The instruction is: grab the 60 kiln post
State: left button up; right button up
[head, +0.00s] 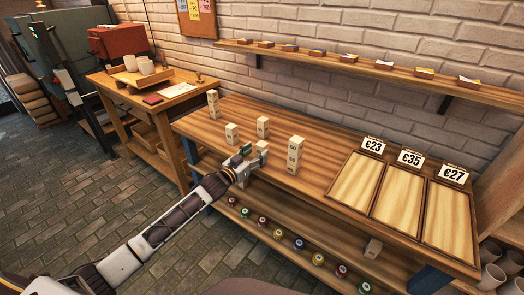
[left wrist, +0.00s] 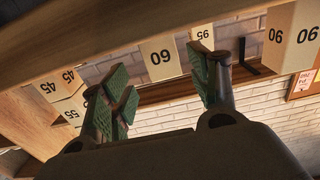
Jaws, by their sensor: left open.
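In the left wrist view, which is upside down, a pale post whose number reads 60 when turned upright (left wrist: 161,58) stands ahead, between the directions of my two fingers and apart from them. In the head view the post just beyond the gripper (head: 263,126) is probably the same one; its number is too small to read. My left gripper (head: 250,158) is open over the front of the workbench, with nothing seen between its green-padded fingers (left wrist: 165,92). My right gripper is not in view.
More posts stand around the gripper: a short one (head: 231,134) to its left, a tall one (head: 295,154) to its right and another tall one (head: 213,103) farther left. Priced wooden trays (head: 398,206) fill the bench's right. A wall shelf (head: 340,62) runs behind.

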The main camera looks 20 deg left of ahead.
aim_at(259, 148)
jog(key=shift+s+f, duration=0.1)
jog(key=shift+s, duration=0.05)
pick_arm(q)
jog(key=shift+w+r, duration=0.1)
jog(key=shift+w, duration=0.1)
jog(key=shift+x, duration=0.75)
jog(key=shift+w, duration=0.55)
jog(key=shift+b+x, duration=0.35)
jog(key=shift+x, duration=0.5)
jog(key=shift+w+d, duration=0.1)
jog(key=shift+w, duration=0.15)
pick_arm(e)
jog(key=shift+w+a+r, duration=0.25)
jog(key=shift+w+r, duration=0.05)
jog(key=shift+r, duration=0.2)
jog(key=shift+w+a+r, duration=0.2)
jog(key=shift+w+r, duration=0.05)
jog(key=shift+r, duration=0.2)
pick_arm(q)
jog(key=shift+c, duration=0.3)
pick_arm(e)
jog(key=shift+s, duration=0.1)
